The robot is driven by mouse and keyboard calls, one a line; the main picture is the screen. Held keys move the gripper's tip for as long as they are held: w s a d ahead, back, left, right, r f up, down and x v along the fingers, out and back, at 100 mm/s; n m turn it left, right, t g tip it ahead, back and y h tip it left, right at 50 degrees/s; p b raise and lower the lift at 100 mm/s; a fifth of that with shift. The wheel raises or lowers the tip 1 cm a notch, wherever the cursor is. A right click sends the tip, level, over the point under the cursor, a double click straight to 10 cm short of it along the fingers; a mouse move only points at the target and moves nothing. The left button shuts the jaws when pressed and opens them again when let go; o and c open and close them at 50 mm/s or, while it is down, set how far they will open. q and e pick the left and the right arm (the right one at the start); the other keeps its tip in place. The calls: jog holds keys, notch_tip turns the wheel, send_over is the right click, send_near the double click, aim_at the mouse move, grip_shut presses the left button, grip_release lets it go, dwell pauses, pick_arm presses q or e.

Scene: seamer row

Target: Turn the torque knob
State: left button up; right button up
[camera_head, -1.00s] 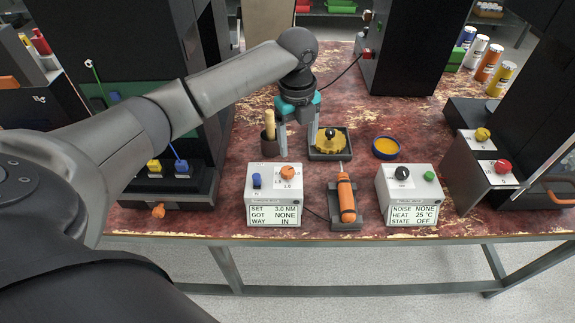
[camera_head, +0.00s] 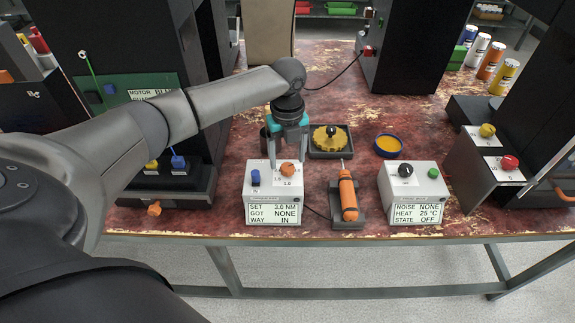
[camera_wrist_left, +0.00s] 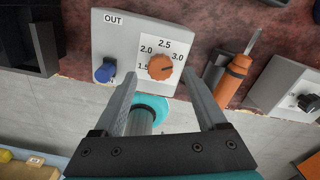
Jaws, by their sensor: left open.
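The torque knob (camera_head: 288,170) is an orange knob on top of a white control box (camera_head: 262,205). In the left wrist view the orange knob (camera_wrist_left: 161,67) sits in a printed scale with 1.5, 2.0, 2.5 and 3.0 around it. The box display reads SET 3.0 NM, GOT NONE, WAY IN. A blue switch (camera_wrist_left: 105,70) is beside the knob, near an OUT label. My left gripper (camera_head: 288,160) is open and empty, its fingers (camera_wrist_left: 164,95) apart at the knob's near side in the wrist view. I cannot tell its exact height above the box. My right gripper is not in view.
An orange screwdriver (camera_head: 348,195) lies in a dark holder right of the box. A second white box (camera_head: 416,204) with black and green knobs stands further right. Behind are a dark tray (camera_head: 345,152) with a yellow part and a blue-rimmed dish (camera_head: 388,146).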

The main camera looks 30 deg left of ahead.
aim_at(287, 171)
pick_arm(q)
jog(key=shift+f, duration=1.25)
grip_shut()
